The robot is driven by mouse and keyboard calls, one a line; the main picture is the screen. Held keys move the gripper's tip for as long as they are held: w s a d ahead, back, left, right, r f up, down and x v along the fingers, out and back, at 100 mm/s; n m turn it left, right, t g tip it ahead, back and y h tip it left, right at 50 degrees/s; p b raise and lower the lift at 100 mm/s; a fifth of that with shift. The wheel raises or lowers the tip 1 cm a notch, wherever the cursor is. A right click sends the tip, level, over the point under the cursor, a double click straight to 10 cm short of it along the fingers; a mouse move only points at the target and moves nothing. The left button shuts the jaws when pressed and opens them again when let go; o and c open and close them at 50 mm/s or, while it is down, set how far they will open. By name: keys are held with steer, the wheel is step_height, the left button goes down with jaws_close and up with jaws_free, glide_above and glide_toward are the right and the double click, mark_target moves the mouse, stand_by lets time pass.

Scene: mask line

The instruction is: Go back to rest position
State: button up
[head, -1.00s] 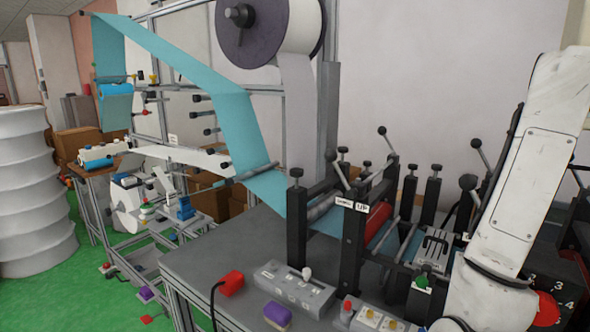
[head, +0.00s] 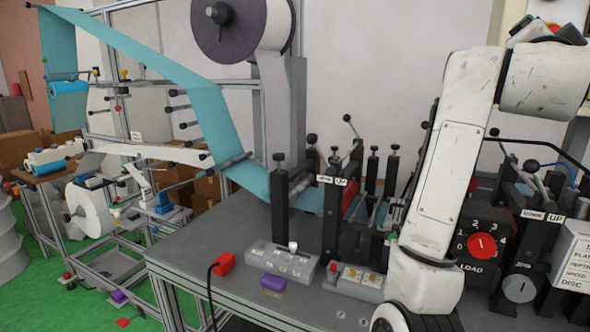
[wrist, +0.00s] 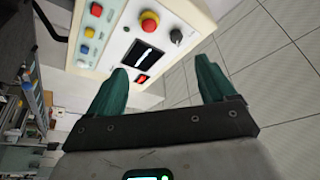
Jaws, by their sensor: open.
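My gripper (wrist: 160,90) shows in the wrist view with its two green fingers spread apart and nothing between them. Beyond the fingers is a white control panel (wrist: 183,12) with a red button, a yellow button, a black knob and a red switch. I cannot tell whether the fingers touch the panel; they appear apart from it. In the head view my white arm stands raised at the right, and the gripper itself is out of that view.
The grey machine table (head: 215,250) carries a grey control box (head: 282,262), a red block (head: 224,263) and a purple block (head: 273,283). Black roller posts (head: 333,215) and a red dial (head: 482,246) stand close to my arm.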

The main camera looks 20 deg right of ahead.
steer(key=w+a+f+n+y, duration=0.2)
steer(key=a+f+n+y, duration=0.2)
steer(key=f, duration=1)
steer(key=w+a+f+n+y, duration=0.2)
steer(key=a+f+n+y, duration=0.15)
steer(key=f, duration=0.95)
steer(key=w+a+f+n+y, duration=0.2)
steer(key=a+f+n+y, duration=0.25)
steer(key=f, duration=0.95)
steer(key=s+a+f+n+g+y, duration=0.1)
steer(key=s+a+f+n+y, duration=0.25)
steer(key=f, duration=0.55)
steer(key=s+a+f+n+g, duration=0.2)
steer(key=s+a+f, duration=0.3)
steer(key=s+f, duration=0.3)
steer(key=s+a+f+n+g+y, duration=0.1)
steer(key=s+a+f+n+g, duration=0.1)
steer(key=s+a+f, duration=0.2)
steer(key=s+a+f+n+g+y, duration=0.2)
steer(key=s+a+f, duration=0.3)
steer(key=s+f, duration=0.3)
steer(key=s, duration=0.4)
steer(key=shift+s+g, duration=0.3)
steer(key=shift+g, duration=0.1)
